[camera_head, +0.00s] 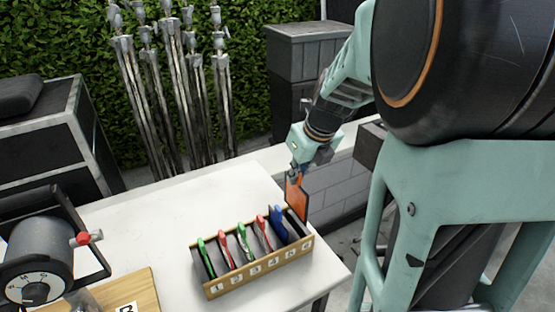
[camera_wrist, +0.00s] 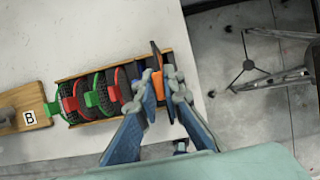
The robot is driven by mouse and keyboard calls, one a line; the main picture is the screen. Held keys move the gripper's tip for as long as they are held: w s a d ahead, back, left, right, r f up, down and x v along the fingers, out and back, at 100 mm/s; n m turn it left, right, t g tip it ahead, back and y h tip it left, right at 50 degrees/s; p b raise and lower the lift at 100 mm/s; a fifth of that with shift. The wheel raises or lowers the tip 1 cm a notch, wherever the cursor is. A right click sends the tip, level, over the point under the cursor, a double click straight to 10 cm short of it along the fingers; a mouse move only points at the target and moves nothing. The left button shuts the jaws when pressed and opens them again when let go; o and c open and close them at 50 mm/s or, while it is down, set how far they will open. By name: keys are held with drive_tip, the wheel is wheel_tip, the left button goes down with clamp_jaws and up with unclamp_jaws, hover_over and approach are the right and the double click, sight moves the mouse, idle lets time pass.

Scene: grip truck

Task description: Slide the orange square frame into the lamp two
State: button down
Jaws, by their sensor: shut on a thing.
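My gripper (camera_head: 299,170) is shut on the orange square frame (camera_head: 296,198), which hangs upright below it. The frame is above the far right end of the numbered wooden rack (camera_head: 262,273), close to the blue and black pieces; I cannot tell if it touches the rack. In the wrist view, my gripper (camera_wrist: 163,86) pinches the orange frame (camera_wrist: 157,58), seen nearly edge-on over the rack's end. A grey lamp (camera_head: 38,252) with black yoke and red knob stands at the left, cut by the picture edge. No number shows on it, so I cannot tell if it is lamp two.
The rack holds several frames with green, red and blue (camera_head: 279,224) handles. A wooden board (camera_head: 145,286) with a label lies left of it on the white table (camera_head: 150,215). Tripod stands (camera_head: 180,90) and dark cases (camera_head: 300,50) are behind. The table's middle is clear.

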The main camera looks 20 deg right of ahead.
drive_tip(key=shift+r, duration=0.1)
drive_tip(key=shift+r+p, duration=1.1)
drive_tip(key=shift+p, duration=0.25)
